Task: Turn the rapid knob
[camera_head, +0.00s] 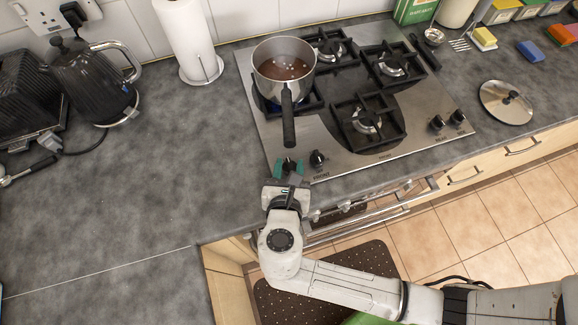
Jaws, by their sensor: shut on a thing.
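The gas hob (399,128) is set in the grey worktop, with black knobs along its front edge. My gripper (288,167) is at the hob's front left corner, with its teal fingertips on either side of the leftmost knob (288,163). The fingers are shut on that knob, and they partly hide it and any label near it. A second black knob (317,158) is just to the right, apart from the fingers. Two more knobs, one of them here (437,122), are at the hob's front right.
The saucepan's black handle (288,121) points forward toward my gripper. A black kettle (92,83) and a paper towel roll (190,42) stand at the left.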

